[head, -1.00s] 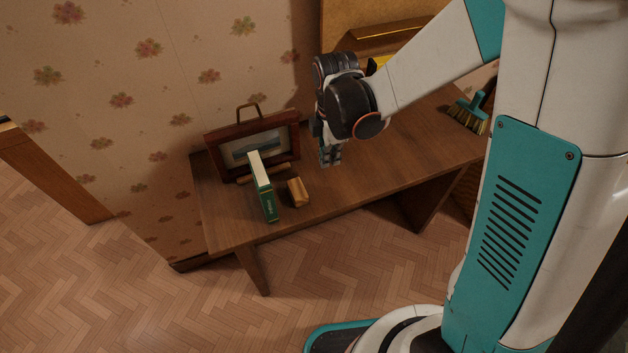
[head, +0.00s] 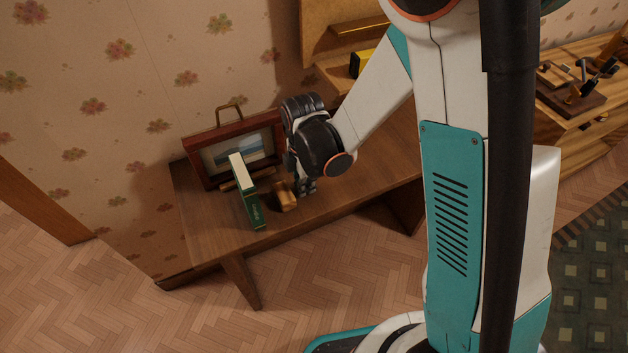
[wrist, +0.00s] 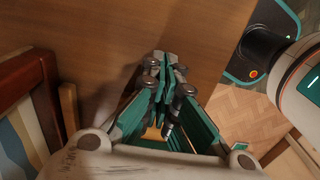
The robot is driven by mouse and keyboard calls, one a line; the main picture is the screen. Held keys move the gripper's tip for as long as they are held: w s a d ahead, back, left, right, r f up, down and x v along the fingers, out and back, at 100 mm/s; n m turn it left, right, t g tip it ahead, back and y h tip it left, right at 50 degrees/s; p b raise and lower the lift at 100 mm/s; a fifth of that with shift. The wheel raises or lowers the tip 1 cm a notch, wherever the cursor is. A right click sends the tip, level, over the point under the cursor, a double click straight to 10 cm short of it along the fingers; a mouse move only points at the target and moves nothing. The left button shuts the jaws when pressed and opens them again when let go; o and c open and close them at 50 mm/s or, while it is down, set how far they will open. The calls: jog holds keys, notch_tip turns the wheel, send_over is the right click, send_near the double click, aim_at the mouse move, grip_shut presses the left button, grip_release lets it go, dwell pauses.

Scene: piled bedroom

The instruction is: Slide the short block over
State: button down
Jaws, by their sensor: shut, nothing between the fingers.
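The short block (head: 284,196), small and wooden, lies on the brown desk (head: 215,238), just right of the green book in the head view. My gripper (head: 307,187) is shut and empty, low over the desk at the block's right side. I cannot tell whether it touches the block. In the wrist view my shut fingers (wrist: 164,75) point across the bare desk top. A small tan patch shows between the finger links there, too hidden to name for sure.
A framed picture (head: 235,150) with a handle leans behind, against the wallpapered wall. The desk is clear to the right of my gripper. A side table with tools (head: 575,95) is far right.

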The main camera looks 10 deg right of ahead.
aim_at(286, 192)
jog(key=shift+a, duration=0.5)
jog(key=shift+s+a+b, duration=0.15)
jog(key=shift+s+a, duration=0.1)
jog(key=shift+a, duration=0.45)
jog(key=shift+s+a+b, duration=0.1)
jog(key=shift+s+a, duration=0.1)
jog(key=shift+a, duration=0.55)
jog(key=shift+s+a+b, duration=0.15)
jog(key=shift+s+a, duration=0.1)
jog(key=shift+a, duration=0.45)
jog(key=shift+d, duration=0.1)
